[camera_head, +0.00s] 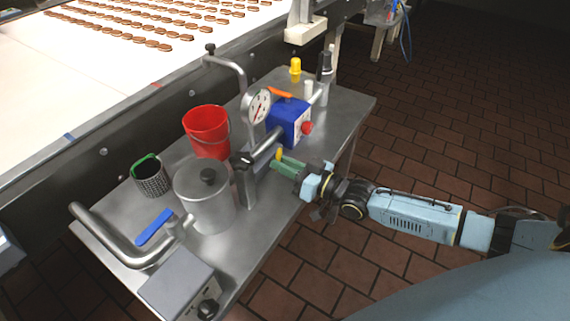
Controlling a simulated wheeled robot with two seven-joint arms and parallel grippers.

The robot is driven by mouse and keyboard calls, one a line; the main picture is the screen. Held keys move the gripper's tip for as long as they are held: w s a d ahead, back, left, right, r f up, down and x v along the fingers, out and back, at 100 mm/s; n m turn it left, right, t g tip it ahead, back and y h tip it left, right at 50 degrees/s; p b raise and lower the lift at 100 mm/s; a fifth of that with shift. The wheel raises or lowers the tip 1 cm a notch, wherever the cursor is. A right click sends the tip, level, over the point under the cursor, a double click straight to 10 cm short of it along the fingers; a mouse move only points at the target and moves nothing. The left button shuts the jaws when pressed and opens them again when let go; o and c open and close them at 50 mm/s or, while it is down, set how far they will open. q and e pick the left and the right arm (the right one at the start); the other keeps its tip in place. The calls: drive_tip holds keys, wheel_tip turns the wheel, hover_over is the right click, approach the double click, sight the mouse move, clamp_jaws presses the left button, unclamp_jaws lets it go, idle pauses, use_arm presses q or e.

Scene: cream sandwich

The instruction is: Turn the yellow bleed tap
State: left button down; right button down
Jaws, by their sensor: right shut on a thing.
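The yellow bleed tap (279,153) is a small yellow piece by the pipe fitting on the front right part of the steel bench. My right gripper (281,160), with green fingers, reaches in from the right and is shut on the yellow tap. The fingers hide most of the tap, so its exact turn angle cannot be told. My left gripper is not in view.
A yellow-topped piece (295,68) stands at the back. Tiled floor lies right.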

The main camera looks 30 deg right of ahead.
drive_tip(key=shift+a+r+n+p, duration=0.1)
drive_tip(key=shift+n+p, duration=0.4)
drive_tip(key=c, duration=1.4)
unclamp_jaws()
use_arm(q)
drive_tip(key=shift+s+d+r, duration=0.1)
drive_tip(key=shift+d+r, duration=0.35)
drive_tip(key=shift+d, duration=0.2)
use_arm(e)
drive_tip(key=shift+o, duration=0.2)
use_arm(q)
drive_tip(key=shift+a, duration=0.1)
use_arm(e)
drive_tip(key=shift+s, duration=0.1)
